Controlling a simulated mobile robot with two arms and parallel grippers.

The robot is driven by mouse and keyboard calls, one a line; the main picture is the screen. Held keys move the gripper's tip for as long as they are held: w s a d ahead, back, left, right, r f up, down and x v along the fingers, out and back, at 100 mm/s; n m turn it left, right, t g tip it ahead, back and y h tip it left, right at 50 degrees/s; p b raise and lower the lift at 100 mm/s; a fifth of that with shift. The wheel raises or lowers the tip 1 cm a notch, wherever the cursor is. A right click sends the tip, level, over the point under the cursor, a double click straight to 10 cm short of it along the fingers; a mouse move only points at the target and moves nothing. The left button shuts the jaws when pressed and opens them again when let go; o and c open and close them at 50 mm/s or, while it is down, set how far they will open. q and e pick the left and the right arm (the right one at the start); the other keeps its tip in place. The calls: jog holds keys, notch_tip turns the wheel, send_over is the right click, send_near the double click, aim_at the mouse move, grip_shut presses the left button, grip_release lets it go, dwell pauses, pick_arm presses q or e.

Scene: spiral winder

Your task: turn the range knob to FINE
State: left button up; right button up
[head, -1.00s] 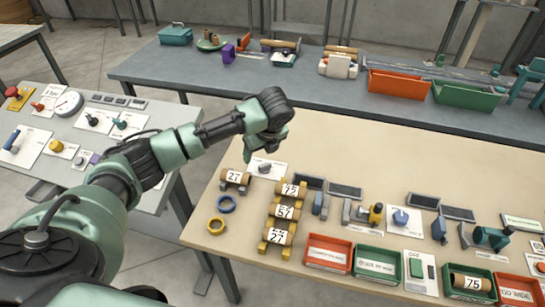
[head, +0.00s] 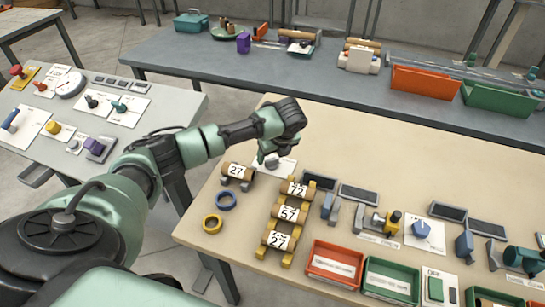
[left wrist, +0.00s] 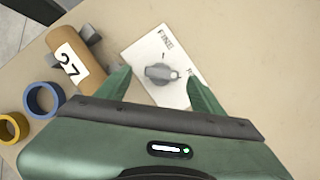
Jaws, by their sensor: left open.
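The range knob (left wrist: 159,73) is a small grey knob with a bar-shaped grip on a white plate (left wrist: 150,46). In the left wrist view its bar lies roughly crosswise, with a pale mark at the right end. The plate's small lettering is too blurred to read surely. In the head view the knob (head: 271,161) is partly hidden by my left gripper (head: 268,154). My left gripper (left wrist: 159,80) is open, its two green fingers to either side of the knob in the left wrist view. I cannot tell whether they touch it. My right gripper is out of view.
A wooden roll marked 27 (head: 237,171) lies on a holder close left of the knob plate. A blue ring (head: 226,201) and a yellow ring (head: 212,223) lie nearer the front. The table behind the knob is clear.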

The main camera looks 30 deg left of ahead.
aim_at(272, 162)
pick_arm(q)
jog(key=shift+x, duration=1.4)
jog(key=shift+d, duration=0.1)
jog(key=c, duration=1.4)
jog(key=shift+o, duration=0.2)
